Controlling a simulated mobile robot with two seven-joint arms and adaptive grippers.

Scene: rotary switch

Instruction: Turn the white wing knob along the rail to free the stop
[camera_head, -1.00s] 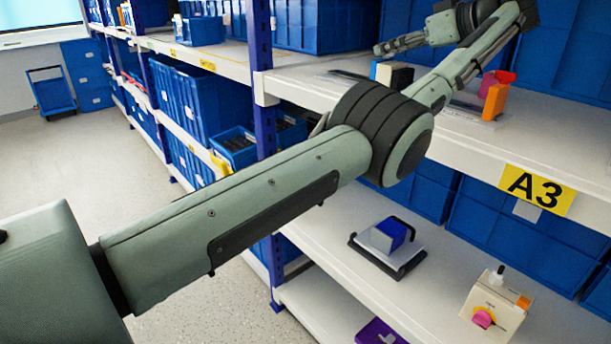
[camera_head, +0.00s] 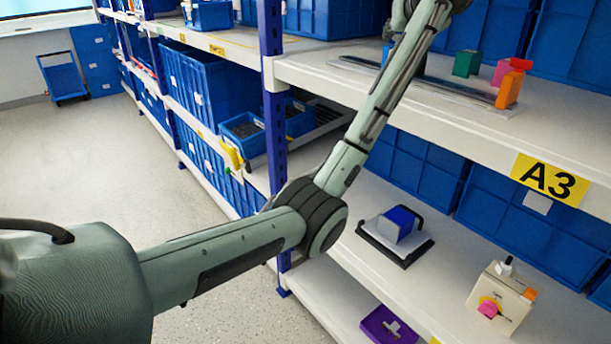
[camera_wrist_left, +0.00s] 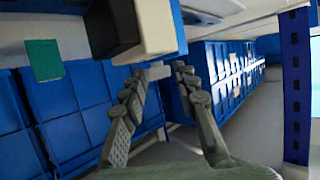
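A long metal rail plate (camera_head: 450,84) lies on the upper shelf, with a green block (camera_head: 466,63), a pink block (camera_head: 501,72) and an orange block (camera_head: 508,88) along it. My left arm crosses in front of its left part. In the left wrist view a cream block with a black part (camera_wrist_left: 157,25) hangs close above my left gripper (camera_wrist_left: 162,72), and the green block (camera_wrist_left: 44,60) is at the left. The gripper's fingers are apart, with nothing clearly held. I cannot make out a white wing knob for certain. My right gripper is out of view.
The shelf below holds a tray with a blue and white block (camera_head: 401,222) and a cream box (camera_head: 503,298) with a pink knob. A purple piece with a white top (camera_head: 388,326) is lower. Blue bins (camera_head: 410,165) stand behind; a blue post (camera_head: 272,100) stands left.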

